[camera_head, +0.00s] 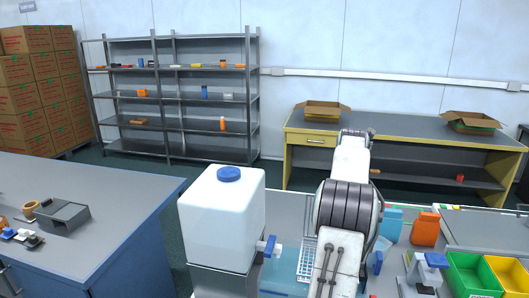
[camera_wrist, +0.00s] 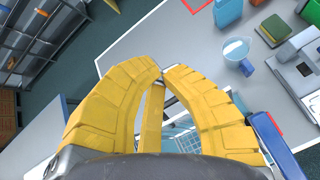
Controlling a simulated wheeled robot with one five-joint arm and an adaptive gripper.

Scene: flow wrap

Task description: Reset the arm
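My arm (camera_head: 346,205) rises through the right-centre of the head view, reaching up and away over the light worktop. In the wrist view, my gripper (camera_wrist: 162,72) has curved yellow fingers whose tips come together, with no object seen between them. It hangs above the pale worktop (camera_wrist: 125,52). In the head view the fingers are hidden behind the arm.
A white tank with a blue cap (camera_head: 222,215) stands left of my arm. Right are an orange bottle (camera_head: 425,229), a green bin (camera_head: 472,272) and a yellow bin (camera_head: 508,272). A clear jug (camera_wrist: 238,52) and a wire basket (camera_wrist: 180,132) lie near my gripper.

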